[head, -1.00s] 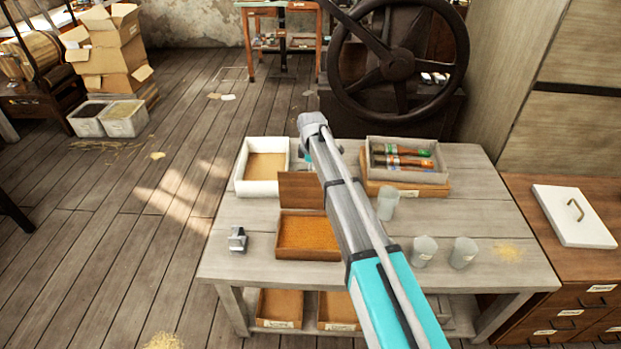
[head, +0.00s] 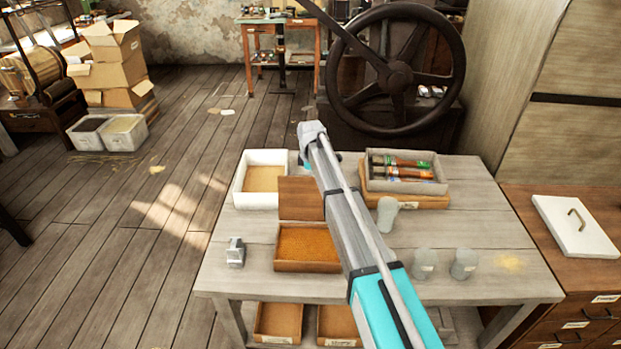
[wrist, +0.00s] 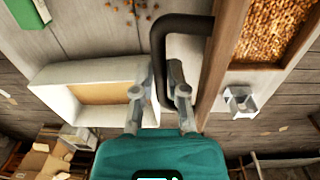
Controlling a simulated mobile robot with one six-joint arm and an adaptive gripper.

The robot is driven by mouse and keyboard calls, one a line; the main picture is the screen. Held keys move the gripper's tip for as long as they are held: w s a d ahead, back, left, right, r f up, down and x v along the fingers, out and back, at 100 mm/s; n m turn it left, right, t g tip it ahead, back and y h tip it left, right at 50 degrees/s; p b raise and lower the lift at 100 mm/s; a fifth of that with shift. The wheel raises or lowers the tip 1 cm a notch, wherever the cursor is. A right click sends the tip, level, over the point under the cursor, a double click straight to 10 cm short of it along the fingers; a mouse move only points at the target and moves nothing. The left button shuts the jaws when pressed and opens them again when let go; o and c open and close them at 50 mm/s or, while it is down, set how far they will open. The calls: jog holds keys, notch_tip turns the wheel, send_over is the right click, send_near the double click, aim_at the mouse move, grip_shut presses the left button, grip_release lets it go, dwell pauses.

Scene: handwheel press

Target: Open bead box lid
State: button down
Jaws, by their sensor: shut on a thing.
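The bead box (head: 308,268) is a low brown wooden box full of orange beads on the grey workbench. Its brown lid (head: 300,197) stands raised along the far side in the head view, so the beads are uncovered. In the wrist view, the lid (wrist: 222,65) shows nearly edge-on, with the beads (wrist: 268,32) to its right. A dark curved handle (wrist: 178,22) juts from its left side. My gripper (wrist: 166,72) is shut on this handle, one finger on each side of its end part. In the head view, my arm hides the gripper fingers and handle.
A white open box (head: 262,158) stands behind the lid. A tray of tools (head: 405,182) and several grey cups, one being (head: 387,214), stand on the right. A large handwheel (head: 396,72) rises behind the bench.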

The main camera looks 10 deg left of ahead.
jog(key=c, duration=0.7)
grip_release()
jog(key=shift+w+a+f, duration=0.1)
jog(key=shift+w+f, duration=0.2)
jog(key=shift+w, duration=0.55)
jog(key=shift+s, duration=0.15)
jog(key=shift+s, duration=0.15)
jog(key=shift+s+r, duration=0.1)
jog(key=shift+s, duration=0.05)
